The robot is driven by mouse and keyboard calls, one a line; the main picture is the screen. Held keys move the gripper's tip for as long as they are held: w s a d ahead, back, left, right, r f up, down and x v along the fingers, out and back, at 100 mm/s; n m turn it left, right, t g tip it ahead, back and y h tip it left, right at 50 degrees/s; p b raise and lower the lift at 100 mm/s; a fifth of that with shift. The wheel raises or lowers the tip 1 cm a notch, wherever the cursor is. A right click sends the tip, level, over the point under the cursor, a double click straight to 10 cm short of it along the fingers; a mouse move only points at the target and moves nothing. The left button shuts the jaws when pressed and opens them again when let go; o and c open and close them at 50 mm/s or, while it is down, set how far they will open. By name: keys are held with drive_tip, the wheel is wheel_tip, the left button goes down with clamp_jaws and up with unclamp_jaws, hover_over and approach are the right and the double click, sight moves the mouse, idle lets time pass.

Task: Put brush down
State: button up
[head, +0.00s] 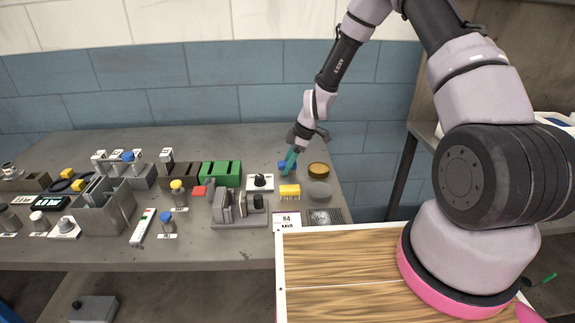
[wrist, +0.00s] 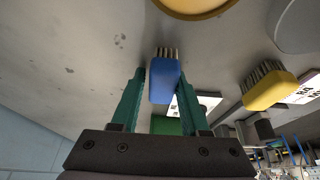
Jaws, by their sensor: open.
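A blue brush (wrist: 164,82) with short bristles lies on the grey table between the fingers of my gripper (wrist: 160,100) in the wrist view. My gripper is open, its two green fingers on either side of the brush, and gaps show at the fingertips. In the head view my gripper (head: 290,158) reaches down at the back right of the table, and only a bit of the blue brush (head: 282,165) shows beside the fingers. A yellow brush (head: 289,190) stands nearer the front; it also shows in the wrist view (wrist: 268,90).
A round amber-topped piece (head: 318,170) and a grey disc (head: 319,190) stand just right of my gripper. A white block with a black knob (head: 260,183) and a green box (head: 221,174) stand to the left. Bare table (wrist: 85,60) lies left of the brush in the wrist view.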

drive_tip(key=shift+s+f, duration=0.3)
drive_tip(key=shift+s, duration=0.15)
drive_tip(key=shift+w+r, duration=0.1)
drive_tip(key=shift+r, duration=0.15)
drive_tip(key=s+d+r+m+t+h, duration=0.15)
drive_tip(key=d+r, duration=0.35)
drive_tip(key=r, duration=0.7)
drive_tip(key=d+r+m, duration=0.3)
drive_tip(key=d+r, duration=0.1)
drive_tip(key=r, duration=0.7)
drive_tip(key=s+d+r+m+t, duration=0.2)
drive_tip(key=s+d+r+m, duration=0.3)
drive_tip(key=s+r+m, duration=0.4)
drive_tip(key=s+d+r+m+t+h, duration=0.1)
drive_tip(key=s+d+r+m+t, duration=0.2)
drive_tip(key=s+r, duration=0.9)
drive_tip(key=s+d+m, duration=0.1)
drive_tip(key=d+m, duration=0.2)
drive_tip(key=m, duration=0.2)
drive_tip(key=shift+s+d+r+m+t, duration=0.15)
drive_tip(key=shift+s+r+m+t, duration=0.2)
drive_tip(key=shift+s, duration=0.05)
